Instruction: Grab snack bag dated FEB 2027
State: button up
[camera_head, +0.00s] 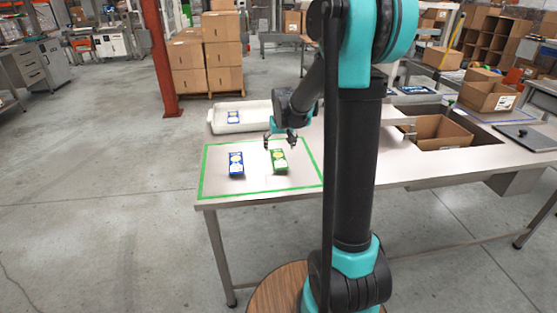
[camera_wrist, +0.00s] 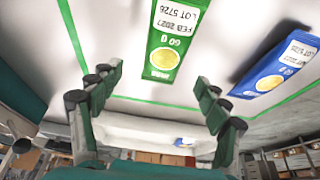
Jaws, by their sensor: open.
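A green snack bag (camera_head: 279,162) lies on the table inside a green taped outline. In the wrist view the green bag (camera_wrist: 172,45) shows the print "LOT 5726" and "FEB 2027", upside down. A blue snack bag (camera_head: 236,166) lies to its left in the head view. In the wrist view the blue bag (camera_wrist: 272,78) is at the right; its print shows LOT 5726 and a 2027 date whose month I cannot read surely. My gripper (camera_head: 281,141) is open and empty, above and just behind the green bag. Its spread fingers (camera_wrist: 158,85) show in the wrist view.
A white tray (camera_head: 262,118) stands behind the outline at the table's back edge, with another blue-and-white bag (camera_head: 233,117) in it. An open cardboard box (camera_head: 440,133) sits to the right of my arm. The outlined area around the two bags is otherwise clear.

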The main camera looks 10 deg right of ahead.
aim_at(278, 153)
jog(key=shift+a+x, duration=0.2)
jog(key=shift+x, duration=2.55)
jog(key=c, duration=1.2)
jog(key=shift+c, duration=0.2)
